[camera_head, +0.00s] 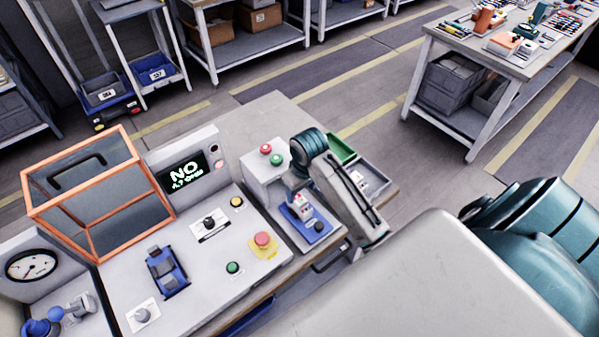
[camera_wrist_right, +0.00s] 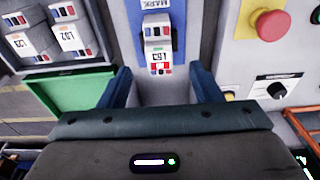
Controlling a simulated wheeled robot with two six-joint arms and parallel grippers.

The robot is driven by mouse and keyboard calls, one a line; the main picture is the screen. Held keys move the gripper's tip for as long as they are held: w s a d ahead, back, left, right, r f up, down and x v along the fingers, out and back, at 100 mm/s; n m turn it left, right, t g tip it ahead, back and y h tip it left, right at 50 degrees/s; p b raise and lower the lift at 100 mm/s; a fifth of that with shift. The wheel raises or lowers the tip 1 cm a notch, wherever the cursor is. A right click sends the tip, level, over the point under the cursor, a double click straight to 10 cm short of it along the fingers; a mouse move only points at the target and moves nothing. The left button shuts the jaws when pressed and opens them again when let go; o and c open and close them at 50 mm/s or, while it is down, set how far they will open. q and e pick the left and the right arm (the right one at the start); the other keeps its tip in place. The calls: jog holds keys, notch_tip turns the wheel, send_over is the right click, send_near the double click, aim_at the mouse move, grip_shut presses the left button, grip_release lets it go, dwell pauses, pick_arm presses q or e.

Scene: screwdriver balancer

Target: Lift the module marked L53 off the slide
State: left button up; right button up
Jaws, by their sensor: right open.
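A small white module (camera_wrist_right: 158,60) with blue and red marks sits on the blue slide (camera_wrist_right: 178,30) in the right wrist view. Its label is upside down there and seems to read L53. In the head view the blue slide (camera_head: 291,222) lies on the bench below my right gripper (camera_head: 299,196). My right gripper (camera_wrist_right: 160,80) is open, with one blue finger on each side of the near end of the module and a gap to each side. Whether the fingers are level with it I cannot tell. My left gripper is not in view.
A green bin (camera_wrist_right: 75,92) and a grey tray of labelled modules (camera_wrist_right: 48,42) stand left of the slide in the wrist view. A red stop button (camera_wrist_right: 268,25) and a black knob (camera_wrist_right: 277,90) are on the right. An orange-framed guard (camera_head: 78,148) stands on the bench.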

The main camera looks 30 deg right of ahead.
aim_at(300, 200)
jog(key=shift+w+f, duration=0.1)
jog(key=shift+f, duration=0.85)
jog(key=shift+w+f+p, duration=0.15)
jog(key=shift+f+p, duration=0.4)
jog(key=shift+p, duration=0.05)
jog(key=f, duration=0.1)
jog(key=f+p, duration=0.1)
jog(key=f, duration=0.1)
jog(key=shift+w+f+p, duration=0.15)
jog(key=shift+w+p, duration=0.1)
jog(key=shift+p, duration=0.05)
jog(key=shift+w+f, duration=0.1)
jog(key=shift+f, duration=0.45)
grip_shut()
